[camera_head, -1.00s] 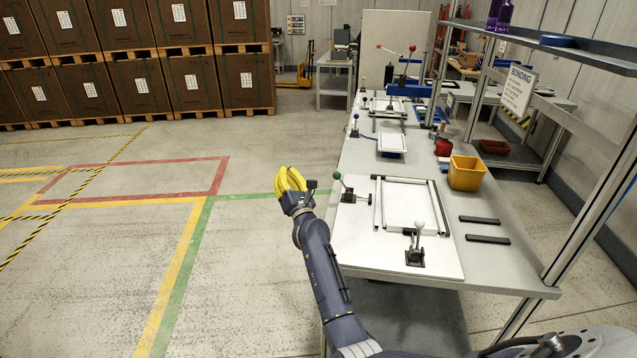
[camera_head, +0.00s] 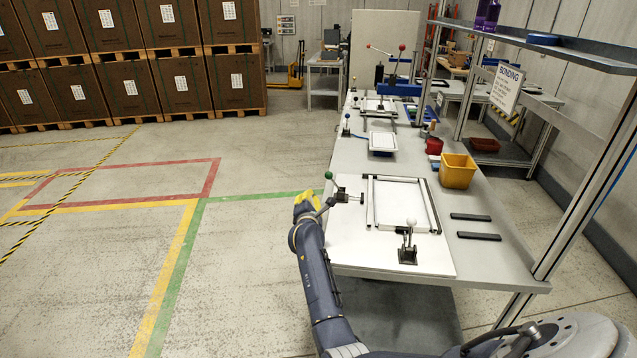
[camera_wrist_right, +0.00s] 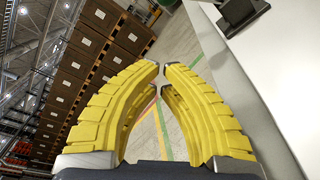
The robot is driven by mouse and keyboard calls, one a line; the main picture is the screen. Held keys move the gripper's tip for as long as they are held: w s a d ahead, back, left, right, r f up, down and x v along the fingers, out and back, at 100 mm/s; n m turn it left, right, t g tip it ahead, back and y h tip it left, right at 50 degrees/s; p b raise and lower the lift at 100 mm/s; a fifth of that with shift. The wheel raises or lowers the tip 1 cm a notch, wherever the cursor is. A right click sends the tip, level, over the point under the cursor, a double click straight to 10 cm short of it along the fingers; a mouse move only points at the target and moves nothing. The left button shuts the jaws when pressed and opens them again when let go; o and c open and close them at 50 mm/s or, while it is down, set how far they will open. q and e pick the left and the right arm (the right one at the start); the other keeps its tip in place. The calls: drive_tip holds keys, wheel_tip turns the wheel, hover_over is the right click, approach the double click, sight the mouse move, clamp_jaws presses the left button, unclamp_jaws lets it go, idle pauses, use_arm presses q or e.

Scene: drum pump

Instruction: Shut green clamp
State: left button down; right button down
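The green clamp is a dark toggle clamp with a green ball knob (camera_head: 328,174) on its lever. Its base (camera_head: 345,194) is at the left edge of a white plate (camera_head: 350,239) on the bench. The lever leans up and to the left. My right gripper (camera_head: 307,196) has yellow fingers and is just left of the knob, off the bench edge. In the right wrist view its fingertips (camera_wrist_right: 162,66) nearly meet, with a thin gap and nothing between them. A dark part (camera_wrist_right: 242,13), probably the clamp's base, shows at the top there. My left gripper is not in view.
A second clamp with a white knob (camera_head: 410,222) stands at the plate's front. A light frame (camera_head: 403,205) lies between the clamps. A yellow bin (camera_head: 457,171) and two black bars (camera_head: 479,236) are to the right. The floor left of the bench is clear.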

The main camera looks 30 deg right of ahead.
sight(333, 182)
drive_tip(key=w+d+r, duration=0.1)
drive_tip(key=w+d, duration=0.5)
drive_tip(key=d, duration=0.1)
drive_tip(key=shift+d, duration=0.15)
idle(1.3)
drive_tip(key=shift+s+r, duration=0.1)
drive_tip(key=shift+r, duration=0.15)
idle(0.4)
drive_tip(key=shift+s+d+r+m, duration=0.1)
drive_tip(key=shift+d+r+m, duration=0.05)
drive_tip(key=shift+m, duration=0.25)
